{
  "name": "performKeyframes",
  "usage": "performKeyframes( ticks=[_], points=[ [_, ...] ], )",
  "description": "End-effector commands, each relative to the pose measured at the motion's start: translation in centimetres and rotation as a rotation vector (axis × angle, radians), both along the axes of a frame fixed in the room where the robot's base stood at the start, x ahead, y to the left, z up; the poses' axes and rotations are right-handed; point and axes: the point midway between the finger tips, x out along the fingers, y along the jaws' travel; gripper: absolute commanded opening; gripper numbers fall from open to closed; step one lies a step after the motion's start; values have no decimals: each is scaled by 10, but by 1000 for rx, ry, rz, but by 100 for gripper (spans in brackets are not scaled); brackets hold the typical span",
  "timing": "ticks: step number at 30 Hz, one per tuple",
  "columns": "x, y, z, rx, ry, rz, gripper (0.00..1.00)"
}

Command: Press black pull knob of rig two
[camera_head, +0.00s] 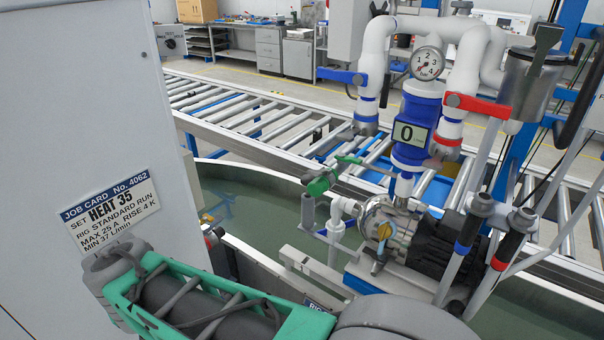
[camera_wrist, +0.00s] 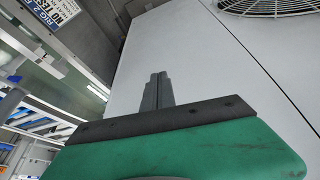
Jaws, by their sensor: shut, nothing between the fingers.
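My gripper (camera_wrist: 157,80) shows in the wrist view with its two dark fingers together and nothing between them. They point toward the pale face of a cabinet (camera_wrist: 230,75); I cannot tell the gap. In the head view my green arm part crosses the bottom, and the fingertips cannot be made out. A plate reading RIG 2 (camera_wrist: 60,12) shows at the upper left of the wrist view. A small dark and red fitting (camera_head: 213,235) sits beside the cabinet's edge in the head view, partly hidden. I cannot tell whether it is the black pull knob; no black pull knob shows clearly.
The tall grey cabinet (camera_head: 85,90) fills the left of the head view and carries a job card (camera_head: 110,208). A pump rig with a motor (camera_head: 440,250), pipes and a blue meter (camera_head: 411,130) stands right, over a basin. A roller conveyor (camera_head: 250,115) runs behind.

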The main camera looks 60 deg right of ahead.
Motion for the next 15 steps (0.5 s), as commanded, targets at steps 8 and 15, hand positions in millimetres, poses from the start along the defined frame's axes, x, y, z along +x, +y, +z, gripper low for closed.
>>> performKeyframes(
  ticks=[8,15],
  points=[
    [-9,-290,77,-478,-381,-973,0],
    [-83,-376,131,-836,-555,-1257,0]
  ],
)
